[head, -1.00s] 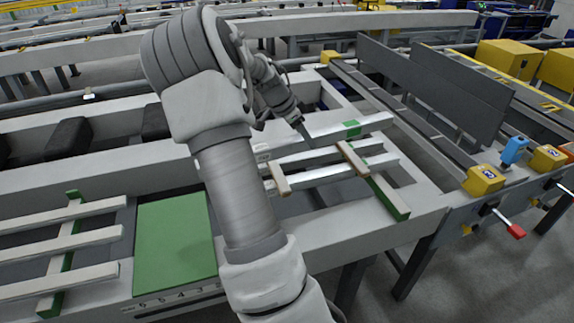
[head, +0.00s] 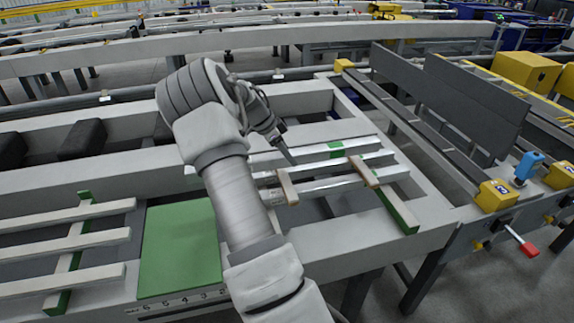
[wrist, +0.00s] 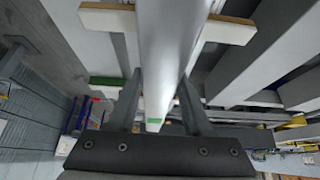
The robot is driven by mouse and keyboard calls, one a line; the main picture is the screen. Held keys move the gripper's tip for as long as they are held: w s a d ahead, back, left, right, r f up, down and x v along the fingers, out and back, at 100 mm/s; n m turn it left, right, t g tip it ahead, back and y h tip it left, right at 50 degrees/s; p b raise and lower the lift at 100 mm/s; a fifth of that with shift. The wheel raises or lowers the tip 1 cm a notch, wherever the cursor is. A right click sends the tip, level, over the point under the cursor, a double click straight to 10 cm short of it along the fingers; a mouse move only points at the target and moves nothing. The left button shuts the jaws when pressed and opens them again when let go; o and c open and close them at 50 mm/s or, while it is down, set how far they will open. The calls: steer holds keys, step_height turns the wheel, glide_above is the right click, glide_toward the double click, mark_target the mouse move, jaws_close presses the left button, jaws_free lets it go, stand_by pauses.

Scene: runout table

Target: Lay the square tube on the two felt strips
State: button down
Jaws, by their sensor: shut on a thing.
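My gripper (head: 292,160) is above the right-hand rack in the head view. In the wrist view its two fingers (wrist: 158,100) are shut on the silver square tube (wrist: 165,60), which has a green mark near one end. The tube (head: 330,163) runs left to right in the head view. Two short tan-edged felt strips, a left one (head: 287,187) and a right one (head: 363,172), lie across the rack bars. In the wrist view the tube crosses in front of one strip (wrist: 230,30). I cannot tell whether it touches the strips. My arm hides the tube's left part.
A green mat (head: 180,248) lies left of my arm. A second rack (head: 75,243) with white bars is farther left. Upright grey plates (head: 470,105), yellow boxes (head: 496,195) and a red-tipped lever (head: 528,249) stand on the right. Open gaps show in the table frame.

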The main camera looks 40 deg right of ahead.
mark_target(287, 165)
steer(key=shift+w+f, duration=0.2)
steer(key=shift+f, duration=1.85)
steer(key=shift+f, duration=0.2)
steer(key=shift+c, duration=1.6)
jaws_free()
steer(key=shift+a, duration=0.1)
steer(key=shift+r, duration=0.1)
